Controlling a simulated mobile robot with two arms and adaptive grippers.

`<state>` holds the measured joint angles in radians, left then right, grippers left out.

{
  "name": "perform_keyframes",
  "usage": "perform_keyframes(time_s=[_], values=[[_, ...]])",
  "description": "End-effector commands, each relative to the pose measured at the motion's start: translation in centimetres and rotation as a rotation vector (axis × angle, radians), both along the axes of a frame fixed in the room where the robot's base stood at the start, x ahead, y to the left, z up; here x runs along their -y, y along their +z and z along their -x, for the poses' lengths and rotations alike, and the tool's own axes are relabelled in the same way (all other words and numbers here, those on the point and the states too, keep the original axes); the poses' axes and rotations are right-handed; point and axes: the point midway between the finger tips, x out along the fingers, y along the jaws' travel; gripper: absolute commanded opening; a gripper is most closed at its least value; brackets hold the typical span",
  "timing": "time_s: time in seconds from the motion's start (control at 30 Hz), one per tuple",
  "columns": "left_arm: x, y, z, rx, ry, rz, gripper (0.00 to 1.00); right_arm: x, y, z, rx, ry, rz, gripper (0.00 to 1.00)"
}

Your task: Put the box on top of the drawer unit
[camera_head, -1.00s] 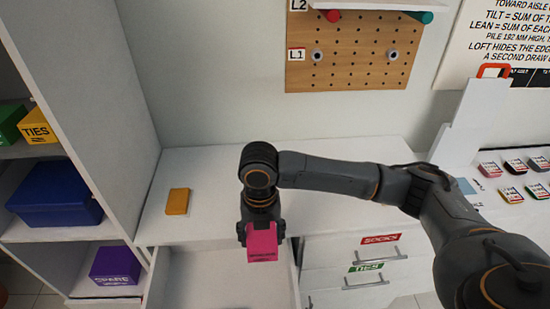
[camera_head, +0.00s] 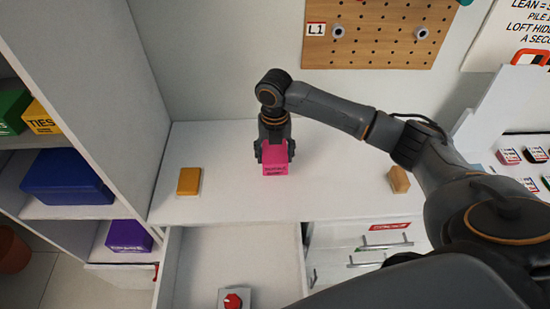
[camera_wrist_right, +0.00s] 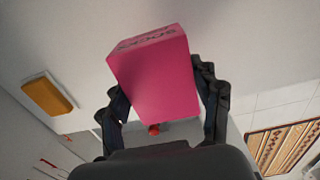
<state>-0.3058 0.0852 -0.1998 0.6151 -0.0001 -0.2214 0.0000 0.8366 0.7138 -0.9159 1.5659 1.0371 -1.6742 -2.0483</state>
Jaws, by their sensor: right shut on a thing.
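The pink box (camera_head: 275,160) is held in my right gripper (camera_head: 274,152), which is shut on it from both sides. In the right wrist view the box (camera_wrist_right: 155,75) sits between the two fingers (camera_wrist_right: 163,105), with dark lettering on one face. In the head view the box appears over the white top of the drawer unit (camera_head: 335,190), left of its middle. I cannot tell whether it touches that top. My left gripper is not in view.
A yellow block (camera_head: 189,181) lies on the unit top at left, and a tan block (camera_head: 399,180) at right. The drawer (camera_head: 185,270) below is open, with a red-knobbed item (camera_head: 233,300) in it. Shelves at left hold a blue box (camera_head: 68,178) and a purple box (camera_head: 129,235).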

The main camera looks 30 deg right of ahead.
Motion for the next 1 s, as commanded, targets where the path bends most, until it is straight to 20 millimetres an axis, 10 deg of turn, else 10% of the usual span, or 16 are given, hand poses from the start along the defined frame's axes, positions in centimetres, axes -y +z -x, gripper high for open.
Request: perform_keyframes(time_s=[0.93,0.97,1.0], values=[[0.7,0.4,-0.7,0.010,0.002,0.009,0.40,1.0,-6.2,-2.1,0.002,0.001,0.000,0.29],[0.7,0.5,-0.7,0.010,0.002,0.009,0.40,1.0,-6.1,-2.1,0.002,0.001,0.001,0.70],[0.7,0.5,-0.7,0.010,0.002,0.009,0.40,1.0,-6.1,-2.1,0.002,0.001,0.001,0.78]])
